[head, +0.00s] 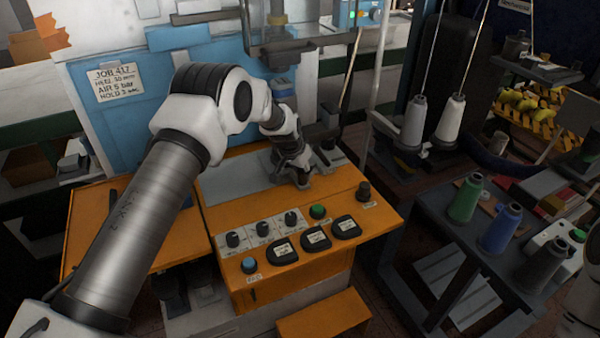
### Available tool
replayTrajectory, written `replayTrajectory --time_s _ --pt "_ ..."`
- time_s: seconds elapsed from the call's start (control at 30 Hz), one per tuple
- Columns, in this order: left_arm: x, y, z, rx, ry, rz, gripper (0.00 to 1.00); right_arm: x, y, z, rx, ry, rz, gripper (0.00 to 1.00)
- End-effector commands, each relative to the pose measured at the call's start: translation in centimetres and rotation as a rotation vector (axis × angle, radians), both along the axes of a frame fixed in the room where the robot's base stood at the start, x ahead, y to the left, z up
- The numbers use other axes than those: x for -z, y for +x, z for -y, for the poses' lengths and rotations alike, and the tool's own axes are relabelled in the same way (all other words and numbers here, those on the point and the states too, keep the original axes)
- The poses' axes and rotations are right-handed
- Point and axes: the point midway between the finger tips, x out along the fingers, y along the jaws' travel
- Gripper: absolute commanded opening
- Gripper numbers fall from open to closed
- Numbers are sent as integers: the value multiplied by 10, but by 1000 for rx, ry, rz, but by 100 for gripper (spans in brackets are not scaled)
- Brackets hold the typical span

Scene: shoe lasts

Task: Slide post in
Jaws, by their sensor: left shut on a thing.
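My left gripper (299,172) is over the grey plate (232,177) on top of the orange machine (376,214), below the press head. It is shut on a small grey part, mostly hidden by the fingers. I cannot tell whether this part is the post or how it meets the machine. A vertical press column (274,22) with a blue collar stands behind the gripper. My right gripper is not in view.
The front panel has several dark knobs, a green button (318,211), a blue button (249,265) and black labelled pads (317,238). A dark knob (363,191) stands at the right. A grey table (416,206) at right holds thread cones (465,199).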

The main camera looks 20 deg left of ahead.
Motion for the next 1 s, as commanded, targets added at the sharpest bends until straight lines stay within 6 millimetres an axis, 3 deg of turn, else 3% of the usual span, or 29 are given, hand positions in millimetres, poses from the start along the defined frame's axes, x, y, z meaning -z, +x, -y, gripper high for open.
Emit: replayTrajectory --time_s 0.2,0.23,0.3,0.67,0.77,1.0 --pt "1 1 1 0 0 2 0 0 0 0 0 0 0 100" --pt "1 1 1 0 0 2 35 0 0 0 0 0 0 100" --pt "1 1 1 0 0 2 53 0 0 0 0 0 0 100" --pt "-7 -1 0 0 0 5 53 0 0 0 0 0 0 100" --pt "-22 -6 -1 -1 0 5 53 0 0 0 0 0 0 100" --pt "-78 -28 -3 0 -1 4 53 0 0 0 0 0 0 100"
